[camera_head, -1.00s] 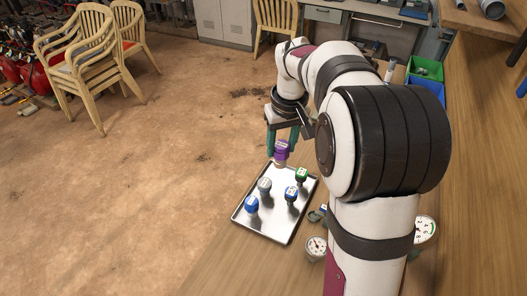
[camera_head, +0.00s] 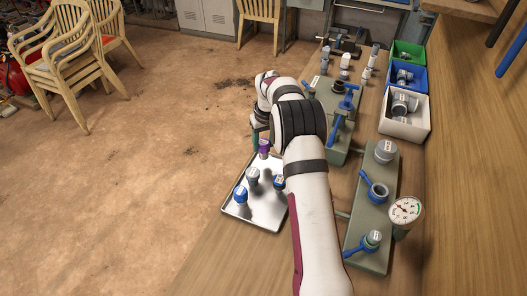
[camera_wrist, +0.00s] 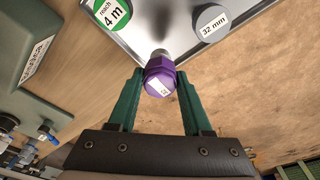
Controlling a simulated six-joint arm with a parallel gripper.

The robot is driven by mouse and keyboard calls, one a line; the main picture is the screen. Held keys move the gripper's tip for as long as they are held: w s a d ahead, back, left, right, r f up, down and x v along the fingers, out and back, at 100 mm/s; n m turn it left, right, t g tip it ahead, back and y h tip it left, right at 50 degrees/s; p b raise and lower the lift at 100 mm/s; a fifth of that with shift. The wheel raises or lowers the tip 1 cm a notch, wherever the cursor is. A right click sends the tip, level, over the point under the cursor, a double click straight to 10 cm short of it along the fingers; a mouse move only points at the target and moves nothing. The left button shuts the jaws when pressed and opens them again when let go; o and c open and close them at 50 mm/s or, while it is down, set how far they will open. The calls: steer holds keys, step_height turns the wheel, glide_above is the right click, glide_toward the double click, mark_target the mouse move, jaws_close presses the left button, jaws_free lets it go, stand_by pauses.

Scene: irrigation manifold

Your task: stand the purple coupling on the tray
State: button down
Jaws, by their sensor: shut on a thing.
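The purple coupling (camera_head: 264,148) is at the far end of the metal tray (camera_head: 262,216). In the wrist view the coupling (camera_wrist: 160,75) has a purple hexagonal top with a white label and a grey lower part. My gripper (camera_wrist: 159,82) is shut on it, with a green finger on each side. The coupling looks roughly upright beside the tray's rim (camera_wrist: 128,47). I cannot tell whether its base touches the tray. In the head view my arm hides most of my gripper (camera_head: 259,142).
The wrist view shows a green "reach 4 m" top (camera_wrist: 110,13) and a grey "32 mm" top (camera_wrist: 210,22). A manifold with a gauge (camera_head: 405,210) stands right.

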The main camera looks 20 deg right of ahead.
mark_target(263, 152)
steer(key=shift+f, duration=1.95)
steer(key=shift+c, duration=1.7)
jaws_free()
steer(key=shift+f, duration=0.1)
